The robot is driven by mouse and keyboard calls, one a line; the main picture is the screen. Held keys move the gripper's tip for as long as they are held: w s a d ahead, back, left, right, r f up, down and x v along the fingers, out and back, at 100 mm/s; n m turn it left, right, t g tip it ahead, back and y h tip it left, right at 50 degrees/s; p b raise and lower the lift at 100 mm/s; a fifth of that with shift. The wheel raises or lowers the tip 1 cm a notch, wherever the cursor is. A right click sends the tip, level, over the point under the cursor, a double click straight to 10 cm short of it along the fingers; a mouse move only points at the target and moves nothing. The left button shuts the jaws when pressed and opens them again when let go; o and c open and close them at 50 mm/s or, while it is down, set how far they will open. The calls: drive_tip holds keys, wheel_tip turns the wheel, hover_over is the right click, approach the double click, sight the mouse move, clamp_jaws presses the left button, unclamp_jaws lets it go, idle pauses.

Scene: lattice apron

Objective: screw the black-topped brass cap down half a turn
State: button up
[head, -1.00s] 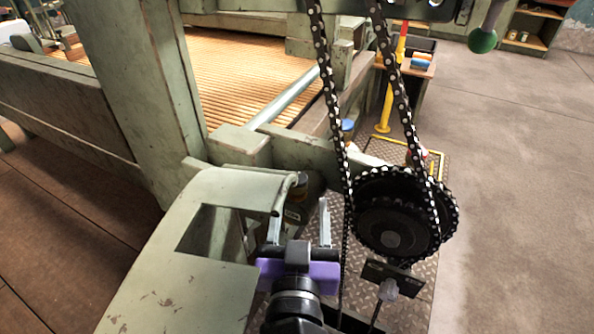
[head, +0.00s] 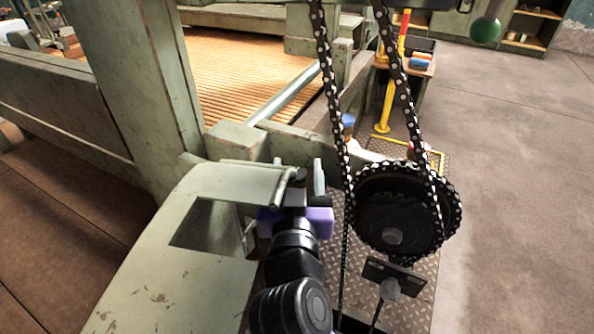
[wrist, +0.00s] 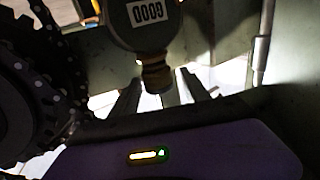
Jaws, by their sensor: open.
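The cap (wrist: 156,73) shows in the wrist view as a brass band with a dark end, on a dark rounded body (wrist: 145,28) with a white number label (wrist: 147,12). My gripper (head: 310,170) is open. In the wrist view its fingers reach towards the cap, which appears between them in the picture. I cannot tell whether they touch it. In the head view the cap is hidden behind my gripper and the pale green cover.
The pale green cover (head: 190,270) stands close to the left of my gripper. A chain (head: 338,130) and black sprocket (head: 400,215) are close to the right. A green frame beam (head: 305,148) lies behind. Open floor (head: 520,180) is far right.

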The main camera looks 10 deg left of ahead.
clamp_jaws()
drive_tip(key=shift+a+f+m+h+b, duration=0.1)
drive_tip(key=shift+f+m+h+b, duration=0.15)
drive_tip(key=shift+h+b, duration=0.45)
drive_tip(key=shift+r+m+h+b, duration=0.2)
drive_tip(key=shift+m+h+b, duration=0.15)
drive_tip(key=shift+m+h, duration=0.2)
unclamp_jaws()
drive_tip(key=shift+s, duration=0.15)
